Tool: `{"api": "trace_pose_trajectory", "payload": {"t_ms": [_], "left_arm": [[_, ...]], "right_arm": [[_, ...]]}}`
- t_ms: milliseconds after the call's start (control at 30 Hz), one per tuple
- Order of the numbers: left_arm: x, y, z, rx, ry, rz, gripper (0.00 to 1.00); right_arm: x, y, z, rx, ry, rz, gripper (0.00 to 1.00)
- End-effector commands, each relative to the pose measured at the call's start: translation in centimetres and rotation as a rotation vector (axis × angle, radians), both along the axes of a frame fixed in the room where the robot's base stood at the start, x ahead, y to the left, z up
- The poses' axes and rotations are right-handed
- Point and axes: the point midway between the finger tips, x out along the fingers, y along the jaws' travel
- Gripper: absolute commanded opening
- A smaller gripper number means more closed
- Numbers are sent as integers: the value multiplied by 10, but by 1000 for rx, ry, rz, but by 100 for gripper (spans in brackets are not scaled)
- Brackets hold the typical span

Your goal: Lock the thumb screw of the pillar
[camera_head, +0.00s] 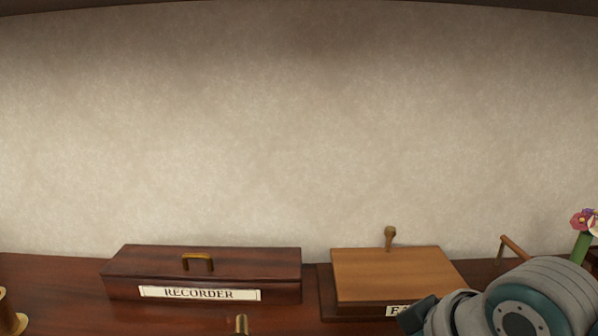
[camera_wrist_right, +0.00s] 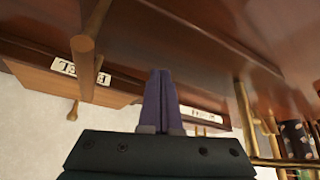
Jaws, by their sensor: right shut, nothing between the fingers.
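My right gripper (camera_wrist_right: 160,75) points away from the wrist camera with its two dark fingers together and nothing between them. A round wooden post (camera_wrist_right: 85,60) stands left of the fingertips in the right wrist view, apart from them. Thin brass posts and bars (camera_wrist_right: 247,115) show at the right of that view. I cannot tell which of these is the pillar, and no thumb screw is clear. In the head view a small brass piece (camera_head: 242,324) shows at the bottom edge, its lower part cut off. My left gripper is not in view.
A dark wooden box labelled RECORDER (camera_head: 200,272) and a lighter-topped box (camera_head: 390,275) stand against the wall (camera_head: 300,130). A knobbed peg (camera_head: 390,237) rises behind the lighter box. Flowers (camera_head: 585,222) are at the right edge. My right arm covers the lower right.

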Motion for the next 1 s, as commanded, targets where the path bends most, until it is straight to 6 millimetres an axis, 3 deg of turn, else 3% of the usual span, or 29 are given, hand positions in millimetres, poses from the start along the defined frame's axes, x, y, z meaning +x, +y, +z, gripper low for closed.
{"api": "trace_pose_trajectory", "payload": {"t_ms": [1000], "left_arm": [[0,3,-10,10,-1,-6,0]], "right_arm": [[0,0,-13,0,0,0,0]]}}
